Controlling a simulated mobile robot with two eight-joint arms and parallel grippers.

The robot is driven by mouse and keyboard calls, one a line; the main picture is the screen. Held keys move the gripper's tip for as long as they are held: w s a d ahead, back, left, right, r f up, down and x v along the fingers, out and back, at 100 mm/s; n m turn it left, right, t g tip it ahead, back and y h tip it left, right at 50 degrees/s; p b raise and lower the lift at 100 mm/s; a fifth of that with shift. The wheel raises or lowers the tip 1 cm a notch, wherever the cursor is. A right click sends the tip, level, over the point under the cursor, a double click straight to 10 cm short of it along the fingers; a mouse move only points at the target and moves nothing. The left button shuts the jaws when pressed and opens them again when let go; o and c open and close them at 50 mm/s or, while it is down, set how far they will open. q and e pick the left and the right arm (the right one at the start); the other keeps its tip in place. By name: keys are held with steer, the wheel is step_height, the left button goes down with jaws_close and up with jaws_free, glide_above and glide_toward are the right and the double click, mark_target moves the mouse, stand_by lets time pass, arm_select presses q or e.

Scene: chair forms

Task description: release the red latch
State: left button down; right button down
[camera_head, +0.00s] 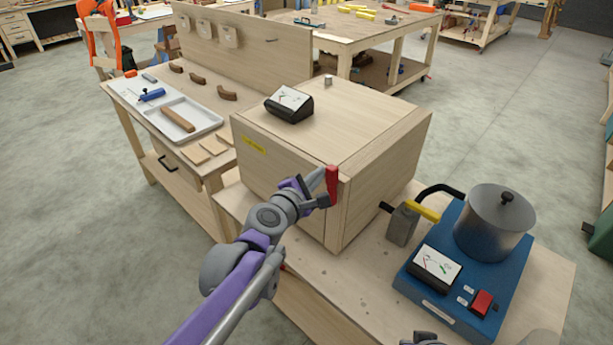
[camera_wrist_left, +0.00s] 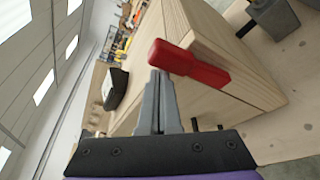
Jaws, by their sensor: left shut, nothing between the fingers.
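The red latch (camera_head: 332,184) is on the front edge of a wooden box (camera_head: 286,175), near its top right corner. In the left wrist view the red latch (camera_wrist_left: 188,63) lies just beyond my fingertips, with its rounded end close to them. My left gripper (camera_head: 318,190) is shut and empty, right beside the latch; its closed fingers also show in the left wrist view (camera_wrist_left: 158,80). I cannot tell whether the fingertips touch the latch. A small grey part of my right arm may show at the bottom edge, but its gripper is not visible.
A blue unit (camera_head: 465,262) with a metal pot (camera_head: 494,222) stands right of the box. A grey block with a yellow handle (camera_head: 420,211) is between them. A black gauge (camera_head: 289,103) sits on the box top. A white tray (camera_head: 183,122) lies on the left bench.

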arm_select(q)
steer(key=shift+s+d+r, duration=0.1)
steer(key=shift+s+d, duration=0.05)
steer(key=shift+d, duration=0.35)
stand_by(0.4)
